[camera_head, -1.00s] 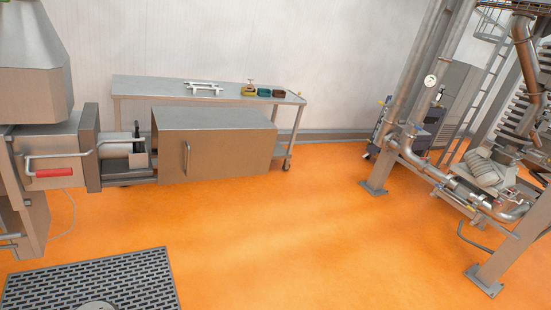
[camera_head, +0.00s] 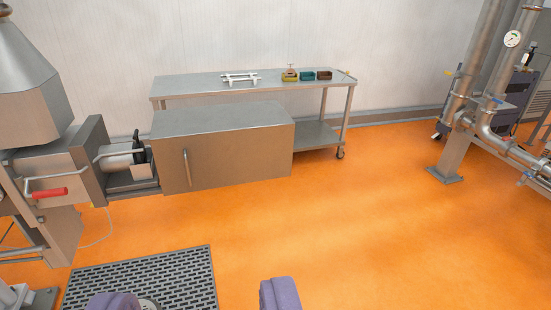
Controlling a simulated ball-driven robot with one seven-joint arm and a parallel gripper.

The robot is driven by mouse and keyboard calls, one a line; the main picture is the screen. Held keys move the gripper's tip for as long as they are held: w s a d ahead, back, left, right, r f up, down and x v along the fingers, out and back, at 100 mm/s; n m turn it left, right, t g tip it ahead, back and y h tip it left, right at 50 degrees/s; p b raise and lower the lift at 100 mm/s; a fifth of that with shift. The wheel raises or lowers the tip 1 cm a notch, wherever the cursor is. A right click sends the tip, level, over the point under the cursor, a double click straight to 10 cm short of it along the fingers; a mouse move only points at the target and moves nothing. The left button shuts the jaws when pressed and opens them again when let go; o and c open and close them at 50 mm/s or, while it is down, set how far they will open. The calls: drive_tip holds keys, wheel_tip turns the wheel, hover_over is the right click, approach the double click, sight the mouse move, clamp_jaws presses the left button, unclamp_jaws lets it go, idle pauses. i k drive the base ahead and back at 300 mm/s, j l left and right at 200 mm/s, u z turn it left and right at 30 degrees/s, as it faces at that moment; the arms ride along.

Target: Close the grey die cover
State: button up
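The grey die cover (camera_head: 225,156) is a large box-shaped metal housing with an upright bar handle (camera_head: 187,167) near its left end. It stands to the right of the machine body (camera_head: 70,160). Between them is an open gap where a metal cylinder (camera_head: 118,158) and a dark part (camera_head: 138,150) show. My gripper (camera_head: 198,296) shows at the bottom edge as two purple fingertips set wide apart, with nothing between them. It is open and well short of the cover and its handle.
A steel table (camera_head: 340,78) with a white bracket (camera_head: 240,78) and several small bins stands behind the cover. A red-gripped handle (camera_head: 48,193) sticks out at left. A dark floor grate (camera_head: 145,275) lies in front. Pipework (camera_head: 460,110) stands at right. The orange floor between is clear.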

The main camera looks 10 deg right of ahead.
sight(194, 149)
drive_tip(key=i+l, duration=0.4)
drive_tip(key=i+l+z, duration=0.15)
drive_tip(key=i+l, duration=0.25)
drive_tip(key=i, duration=0.25)
drive_tip(key=i+l, duration=0.35)
drive_tip(key=i, duration=0.15)
drive_tip(key=i+l+z, duration=0.1)
drive_tip(key=i+l, duration=0.25)
drive_tip(key=i, duration=0.2)
